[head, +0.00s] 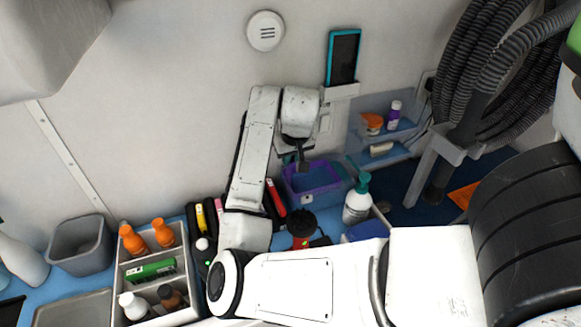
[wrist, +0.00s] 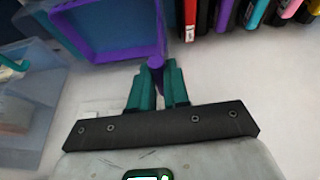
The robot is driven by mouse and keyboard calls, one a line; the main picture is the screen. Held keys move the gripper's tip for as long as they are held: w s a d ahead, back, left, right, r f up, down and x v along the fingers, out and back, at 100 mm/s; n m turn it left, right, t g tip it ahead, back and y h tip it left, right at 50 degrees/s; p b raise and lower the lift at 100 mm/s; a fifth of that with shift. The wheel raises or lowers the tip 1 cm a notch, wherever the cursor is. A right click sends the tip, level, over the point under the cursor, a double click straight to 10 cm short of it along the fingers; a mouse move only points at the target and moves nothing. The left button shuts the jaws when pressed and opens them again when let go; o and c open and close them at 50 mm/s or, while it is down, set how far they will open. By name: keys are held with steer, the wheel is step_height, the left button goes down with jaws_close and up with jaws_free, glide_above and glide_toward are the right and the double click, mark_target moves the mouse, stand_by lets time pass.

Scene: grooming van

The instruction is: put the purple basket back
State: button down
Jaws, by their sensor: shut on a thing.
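The purple basket (head: 325,200) is at the back of the blue counter by the wall, with its open top facing up. In the wrist view the basket (wrist: 160,30) shows its purple rim and blue inside at the upper left. My gripper (head: 303,165) reaches down to the basket's back rim. In the wrist view its teal fingers (wrist: 157,82) are shut on a small purple part of the basket at the rim's corner. I cannot tell whether the basket's bottom touches the counter.
A white pump bottle (head: 357,204) stands close right of the basket. Clippers and colored tools (head: 274,200) are close on its left. A clear wall shelf (head: 352,140) with small jars is to the right. A white caddy of bottles (head: 190,286) stands at the front left.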

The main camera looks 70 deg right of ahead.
mark_target(290, 184)
steer(key=shift+f, duration=2)
steer(key=c, duration=1.1)
jaws_free()
steer(key=v, duration=1.2)
